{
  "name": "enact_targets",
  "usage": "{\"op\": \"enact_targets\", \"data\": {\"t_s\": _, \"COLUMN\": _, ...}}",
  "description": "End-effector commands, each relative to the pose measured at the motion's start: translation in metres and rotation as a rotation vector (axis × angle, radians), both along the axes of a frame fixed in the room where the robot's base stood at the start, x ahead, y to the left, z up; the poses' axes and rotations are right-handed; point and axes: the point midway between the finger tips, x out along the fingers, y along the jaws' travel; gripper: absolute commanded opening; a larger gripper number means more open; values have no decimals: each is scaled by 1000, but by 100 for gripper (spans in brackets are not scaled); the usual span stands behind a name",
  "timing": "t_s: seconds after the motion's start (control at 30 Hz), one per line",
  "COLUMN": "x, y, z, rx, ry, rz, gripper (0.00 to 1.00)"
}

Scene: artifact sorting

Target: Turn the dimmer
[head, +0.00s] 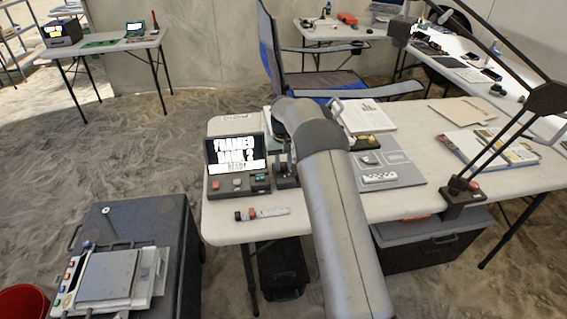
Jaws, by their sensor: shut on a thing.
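A small dark console (235,156) stands at the left front of the near table. My gripper (286,181) points down just right of this console, partly covered by my own grey arm. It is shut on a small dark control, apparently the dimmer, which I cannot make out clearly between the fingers.
A desk lamp (461,192) stands on the near table (420,204), right. A grey board with a white device (380,178), papers (364,115) and a red-capped marker (262,213) lie there. A blue chair (320,80) stands behind. A dark case (160,218) is left.

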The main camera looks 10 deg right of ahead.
Motion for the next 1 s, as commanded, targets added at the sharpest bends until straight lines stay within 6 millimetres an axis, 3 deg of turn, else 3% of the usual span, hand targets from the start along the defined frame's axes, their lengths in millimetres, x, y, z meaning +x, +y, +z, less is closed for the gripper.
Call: {"op": "enact_targets", "data": {"t_s": 1.0, "x": 1, "y": 0, "z": 2, "rx": 1, "ry": -5, "rz": -955, "gripper": 2}}
